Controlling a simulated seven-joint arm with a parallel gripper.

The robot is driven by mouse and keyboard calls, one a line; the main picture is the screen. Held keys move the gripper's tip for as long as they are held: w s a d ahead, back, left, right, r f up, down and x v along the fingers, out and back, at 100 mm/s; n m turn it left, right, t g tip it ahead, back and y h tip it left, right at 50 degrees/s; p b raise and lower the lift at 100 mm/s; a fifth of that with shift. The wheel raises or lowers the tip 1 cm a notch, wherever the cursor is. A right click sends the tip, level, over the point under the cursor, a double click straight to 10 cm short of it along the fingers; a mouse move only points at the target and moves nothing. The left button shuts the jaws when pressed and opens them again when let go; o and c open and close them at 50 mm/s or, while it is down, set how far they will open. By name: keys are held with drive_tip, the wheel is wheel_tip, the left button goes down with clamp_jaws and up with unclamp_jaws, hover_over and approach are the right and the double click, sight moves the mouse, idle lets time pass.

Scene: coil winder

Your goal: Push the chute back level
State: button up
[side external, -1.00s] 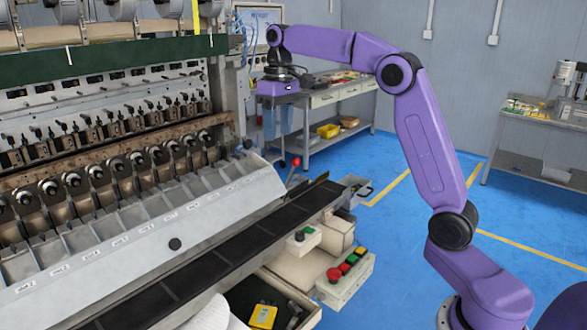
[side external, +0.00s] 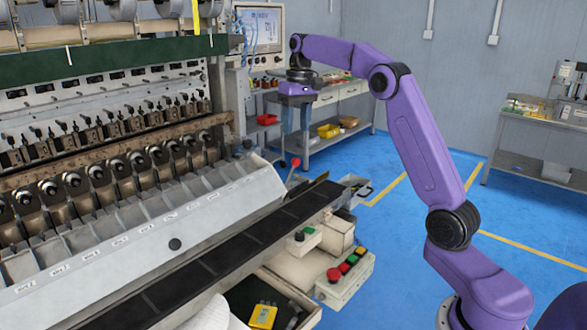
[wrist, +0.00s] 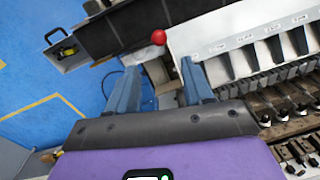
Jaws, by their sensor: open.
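The chute (side external: 175,235) is the long pale metal tray of labelled compartments along the winder's front, with its outer face sloping and a dark round knob on it. It also shows at the upper right of the wrist view (wrist: 215,32). A red ball-ended lever (side external: 295,163) stands at the chute's right end, and its ball shows in the wrist view (wrist: 158,37). My gripper (side external: 294,148) points down near that end, above the lever in the picture. In the wrist view its blue fingers (wrist: 160,70) are apart and nothing is between them. The exact gap to the chute is unclear.
A dark conveyor belt (side external: 225,262) runs along the chute's front. A control box with coloured buttons (side external: 345,277) stands beside it, and a small grey bin (side external: 355,188) sits at its far end. A bench (side external: 340,100) stands behind. Blue floor is clear to the right.

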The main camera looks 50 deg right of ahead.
sight(293, 167)
drive_tip(key=f, duration=0.9)
drive_tip(key=a+f, duration=0.1)
drive_tip(key=f, duration=0.3)
drive_tip(key=shift+f, duration=0.15)
drive_tip(key=shift+w, duration=0.1)
clamp_jaws()
